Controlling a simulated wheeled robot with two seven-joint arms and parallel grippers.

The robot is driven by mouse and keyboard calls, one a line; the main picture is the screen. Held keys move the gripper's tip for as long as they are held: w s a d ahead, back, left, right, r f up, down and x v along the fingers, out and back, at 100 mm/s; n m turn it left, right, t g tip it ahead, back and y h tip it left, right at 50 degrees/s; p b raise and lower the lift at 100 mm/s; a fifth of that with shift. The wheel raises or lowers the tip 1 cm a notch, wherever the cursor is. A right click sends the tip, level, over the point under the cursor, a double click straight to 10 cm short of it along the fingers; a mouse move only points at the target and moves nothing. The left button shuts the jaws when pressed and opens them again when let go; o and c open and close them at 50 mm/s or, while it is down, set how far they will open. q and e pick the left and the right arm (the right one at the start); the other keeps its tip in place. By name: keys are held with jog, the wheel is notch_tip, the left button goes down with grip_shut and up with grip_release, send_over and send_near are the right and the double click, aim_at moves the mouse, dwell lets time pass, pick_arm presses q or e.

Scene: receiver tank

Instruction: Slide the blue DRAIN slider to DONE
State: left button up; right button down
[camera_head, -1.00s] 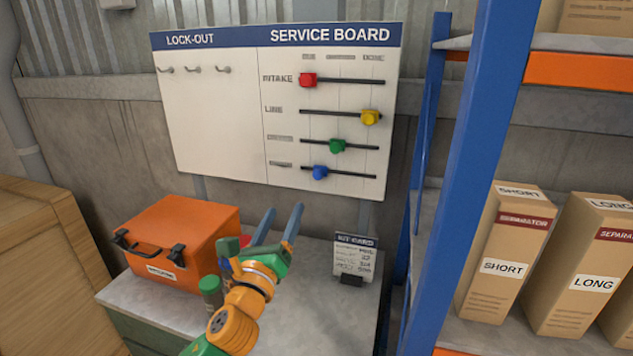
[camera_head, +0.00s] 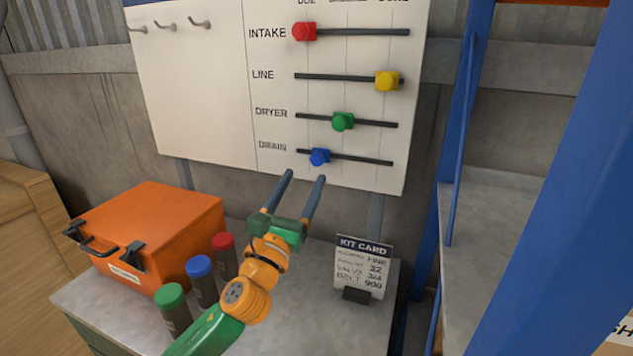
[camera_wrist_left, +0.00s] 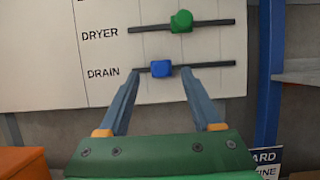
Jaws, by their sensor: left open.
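The blue DRAIN slider (camera_head: 319,157) sits on the lowest rail of the service board (camera_head: 200,90), left of the rail's middle. It also shows in the left wrist view (camera_wrist_left: 161,69), where it appears between my two fingertips. My left gripper (camera_head: 306,177) is open and empty, its fingers pointing up at the board just below the slider in the head view. I cannot tell whether the fingers touch the slider or the board. The DONE column heading is at the top right of the board, cut off by the frame. My right gripper is not in view.
The green DRYER slider (camera_head: 342,121) sits just above, with the yellow LINE slider (camera_head: 387,81) and red INTAKE slider (camera_head: 304,32) higher. Below stand an orange case (camera_head: 150,235), several capped bottles and a kit card (camera_head: 362,262). A blue rack post (camera_head: 460,130) stands to the right.

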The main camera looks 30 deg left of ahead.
aim_at(316, 162)
pick_arm(q)
jog(key=x, duration=0.2)
jog(key=f+p+x, duration=0.1)
jog(key=x, duration=0.3)
jog(key=shift+w+a+f+p, duration=0.15)
jog(key=shift+w+p, duration=0.1)
jog(key=shift+p, duration=0.15)
jog(key=shift+w, duration=0.35)
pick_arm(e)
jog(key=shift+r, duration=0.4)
pick_arm(q)
grip_shut()
dwell(0.4)
